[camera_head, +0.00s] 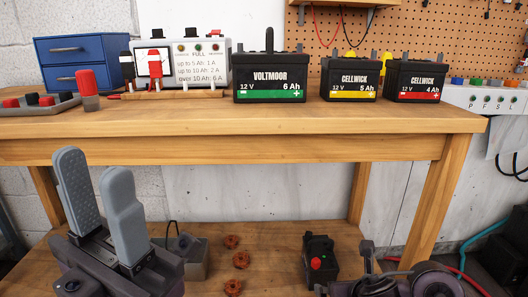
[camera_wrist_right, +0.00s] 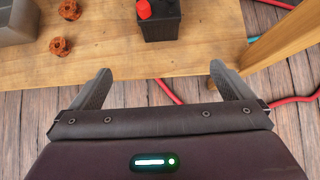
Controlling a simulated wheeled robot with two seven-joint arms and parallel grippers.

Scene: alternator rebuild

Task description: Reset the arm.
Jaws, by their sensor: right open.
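My left gripper (camera_head: 97,172) stands upright at the lower left of the head view. Its two grey fingers are apart with nothing between them, in front of the bench's front edge. My right gripper (camera_wrist_right: 162,88) shows in the wrist view with its fingers spread wide and empty. It is near the front edge of the low wooden shelf, with a black battery beyond the gap.
The wooden bench (camera_head: 300,118) holds batteries, a charger (camera_head: 200,65), a blue drawer box (camera_head: 78,62) and a tray. The lower shelf (camera_head: 150,240) holds a black battery (camera_head: 320,262), several copper-coloured parts (camera_head: 240,259) and a grey box (camera_head: 196,262). A bench leg (camera_head: 440,200) stands at right.

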